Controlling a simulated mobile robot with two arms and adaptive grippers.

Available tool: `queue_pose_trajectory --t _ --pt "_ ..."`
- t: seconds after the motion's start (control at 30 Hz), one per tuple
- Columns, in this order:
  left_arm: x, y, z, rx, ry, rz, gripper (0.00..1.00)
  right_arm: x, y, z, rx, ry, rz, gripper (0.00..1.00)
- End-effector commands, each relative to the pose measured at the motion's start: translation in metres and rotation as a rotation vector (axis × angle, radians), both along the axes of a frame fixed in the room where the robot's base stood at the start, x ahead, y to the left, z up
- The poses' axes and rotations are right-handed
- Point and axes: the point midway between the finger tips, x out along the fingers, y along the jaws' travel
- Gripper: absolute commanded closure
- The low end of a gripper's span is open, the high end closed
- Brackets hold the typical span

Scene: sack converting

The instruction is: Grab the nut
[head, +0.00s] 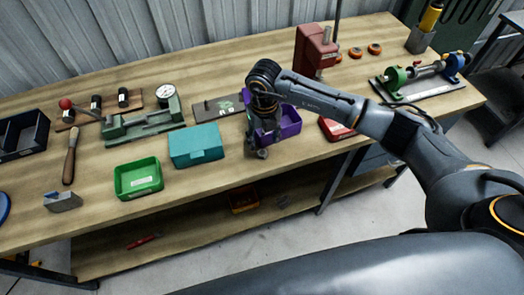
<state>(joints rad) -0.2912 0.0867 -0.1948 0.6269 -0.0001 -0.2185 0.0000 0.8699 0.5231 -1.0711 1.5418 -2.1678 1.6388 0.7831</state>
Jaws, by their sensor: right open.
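My right gripper (257,150) points down at the front edge of the wooden bench, just in front of a purple bin (289,122). It is open. The gripper and wrist cover part of the bin. I cannot make out a nut for certain; small grey shapes at the fingertips are too small to tell from the fingers. My left gripper is not in view.
Left of the gripper stand a teal box (196,146) and a green bin (138,178). A red bin (335,129) is partly behind my arm. A red press (315,48) stands behind. The bench (105,172) has clear wood at front left.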

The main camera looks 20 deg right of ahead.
Motion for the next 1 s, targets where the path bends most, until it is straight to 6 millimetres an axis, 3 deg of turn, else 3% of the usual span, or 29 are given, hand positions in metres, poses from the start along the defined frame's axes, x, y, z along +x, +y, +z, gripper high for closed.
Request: queue_pose_trajectory --t 0.2,0.4,0.7,1.0 --pt "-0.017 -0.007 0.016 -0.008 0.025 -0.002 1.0 -0.001 0.003 -0.018 0.0 0.006 -0.001 0.45" --pt "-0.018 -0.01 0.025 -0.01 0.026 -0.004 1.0 0.0 0.005 -0.047 0.001 0.002 -0.002 0.45" --pt "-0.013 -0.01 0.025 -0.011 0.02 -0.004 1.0 0.001 0.004 -0.055 0.001 -0.001 0.0 0.45" --pt "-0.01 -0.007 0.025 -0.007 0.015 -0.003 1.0 0.001 0.004 -0.054 0.001 -0.001 0.0 1.0"
